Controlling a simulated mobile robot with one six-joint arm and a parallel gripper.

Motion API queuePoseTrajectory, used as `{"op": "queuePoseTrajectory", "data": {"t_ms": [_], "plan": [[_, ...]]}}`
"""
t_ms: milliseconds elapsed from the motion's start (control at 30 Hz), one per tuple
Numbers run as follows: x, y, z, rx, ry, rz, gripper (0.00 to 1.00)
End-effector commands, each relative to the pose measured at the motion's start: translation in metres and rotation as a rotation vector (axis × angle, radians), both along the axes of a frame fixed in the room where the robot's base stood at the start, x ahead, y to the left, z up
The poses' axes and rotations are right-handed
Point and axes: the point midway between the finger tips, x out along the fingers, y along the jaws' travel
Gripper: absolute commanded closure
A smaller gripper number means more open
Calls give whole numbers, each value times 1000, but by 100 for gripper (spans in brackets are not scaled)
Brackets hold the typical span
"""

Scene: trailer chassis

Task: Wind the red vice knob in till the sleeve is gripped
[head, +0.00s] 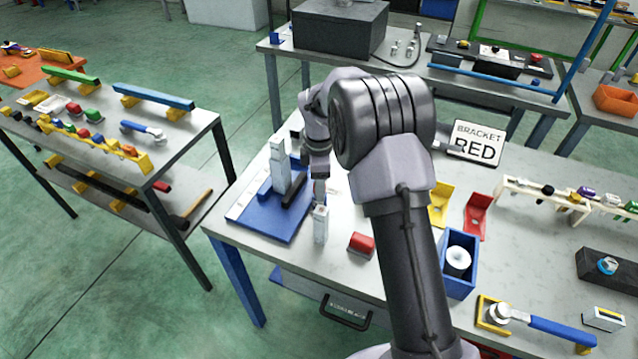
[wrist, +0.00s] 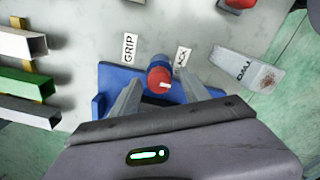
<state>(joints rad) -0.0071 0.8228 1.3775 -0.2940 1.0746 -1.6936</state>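The red vice knob (wrist: 159,79), with a white mark on its face, sits on a blue shaft in the wrist view. My gripper (wrist: 161,84) is open, with one grey finger on each side of the knob; I cannot tell whether either touches it. Labels stand beside the knob, "GRIP" (wrist: 129,48) on the left and a partly covered one on the right. The blue vice base (wrist: 105,78) shows behind the fingers. In the head view the blue base plate (head: 262,222) carries a pale upright block (head: 279,165). I cannot make out the sleeve.
A pale upright post (head: 320,224) stands at the plate's right edge, with a red block (head: 361,244) near it. A blue box (head: 459,275) holding a white spool and a "BRACKET RED" sign (head: 476,143) are farther right. My arm covers the middle of the bench.

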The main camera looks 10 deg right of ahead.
Motion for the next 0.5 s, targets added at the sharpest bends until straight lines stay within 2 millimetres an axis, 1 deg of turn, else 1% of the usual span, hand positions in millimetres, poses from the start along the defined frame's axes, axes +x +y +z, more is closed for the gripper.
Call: {"op": "queuePoseTrajectory", "data": {"t_ms": [33,100,167,200,267,500], "plan": [[0,0,0,0,0,0,54],[0,0,0,0,0,0,68],[0,0,0,0,0,0,79],[0,0,0,0,0,0,87],[0,0,0,0,0,0,99],[0,0,1,0,0,-13,100]]}}
